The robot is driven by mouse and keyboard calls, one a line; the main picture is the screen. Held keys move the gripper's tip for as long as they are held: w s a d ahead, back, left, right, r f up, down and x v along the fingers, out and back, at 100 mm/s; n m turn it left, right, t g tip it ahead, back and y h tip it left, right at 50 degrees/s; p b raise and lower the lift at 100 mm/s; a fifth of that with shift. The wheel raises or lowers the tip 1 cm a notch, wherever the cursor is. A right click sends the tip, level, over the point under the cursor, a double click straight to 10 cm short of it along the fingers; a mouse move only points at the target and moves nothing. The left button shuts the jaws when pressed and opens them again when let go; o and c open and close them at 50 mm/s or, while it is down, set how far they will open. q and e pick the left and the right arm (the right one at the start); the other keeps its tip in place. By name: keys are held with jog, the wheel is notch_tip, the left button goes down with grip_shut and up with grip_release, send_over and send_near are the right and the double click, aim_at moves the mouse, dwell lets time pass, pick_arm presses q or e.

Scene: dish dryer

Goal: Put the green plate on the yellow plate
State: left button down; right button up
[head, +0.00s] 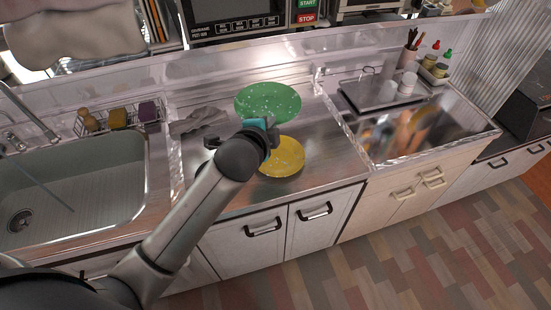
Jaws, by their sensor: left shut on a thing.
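The green plate (268,99) is a round, light-speckled plate over the metal counter, behind the yellow plate. My left gripper (266,124) is at its near edge and shut on it; the wrist hides the fingertips in part. I cannot tell how far the plate is above the counter. The yellow plate (286,158) lies on the counter nearer the front edge, to the right of and below my left wrist, which covers part of its left side. My right gripper is not in view.
A sink (110,205) is at left, with a wire rack (117,116) of sponges behind it. Grey cloth-like items (198,121) lie left of the green plate.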

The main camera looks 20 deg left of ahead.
pick_arm(q)
jog(key=shift+f+b, duration=2.85)
jog(key=shift+f, duration=6.5)
jog(key=shift+f+b, duration=0.35)
jog(key=shift+f, duration=0.2)
jog(key=c, duration=1.3)
grip_release()
jog(key=shift+f, duration=0.15)
